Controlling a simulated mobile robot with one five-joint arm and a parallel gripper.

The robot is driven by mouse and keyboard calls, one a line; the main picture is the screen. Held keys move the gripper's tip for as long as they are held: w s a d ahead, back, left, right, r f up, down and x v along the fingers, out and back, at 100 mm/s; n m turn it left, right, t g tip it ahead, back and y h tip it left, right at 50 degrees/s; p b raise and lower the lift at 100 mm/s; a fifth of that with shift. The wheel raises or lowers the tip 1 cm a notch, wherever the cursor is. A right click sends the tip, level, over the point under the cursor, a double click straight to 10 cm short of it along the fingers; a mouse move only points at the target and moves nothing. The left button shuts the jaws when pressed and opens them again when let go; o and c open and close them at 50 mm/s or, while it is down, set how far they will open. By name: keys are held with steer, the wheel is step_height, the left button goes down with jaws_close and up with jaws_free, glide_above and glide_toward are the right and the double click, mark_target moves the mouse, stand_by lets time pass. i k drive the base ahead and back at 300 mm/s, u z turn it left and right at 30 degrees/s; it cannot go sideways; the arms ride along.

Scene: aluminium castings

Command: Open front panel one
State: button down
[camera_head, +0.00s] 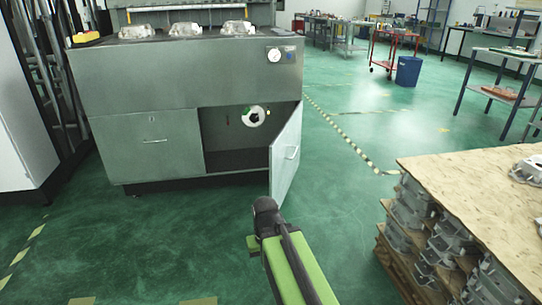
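The grey machine cabinet (180,80) stands ahead at the upper left. Its right front panel (285,158) is swung open on its right side, with a handle (292,153) on the face in view. The dark compartment behind it shows a round white fitting (253,116). Which panel is number one, I cannot tell. My green arm reaches up from the bottom edge. Its dark end lies just below the open panel's lower edge in the picture. The fingers cannot be made out.
A wooden-topped stack of castings (480,180) stands at the right. A red cart (393,50), a blue bin (408,71) and a blue-legged table (503,55) stand farther back. Green floor is clear between the cabinet and the stack.

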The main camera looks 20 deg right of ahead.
mark_target(283, 151)
steer(key=u, duration=0.55)
steer(key=i, duration=0.5)
steer(key=u, duration=0.8)
steer(key=i, duration=2.45)
steer(key=z, duration=0.65)
steer(key=i, duration=0.65)
steer(key=z, duration=0.55)
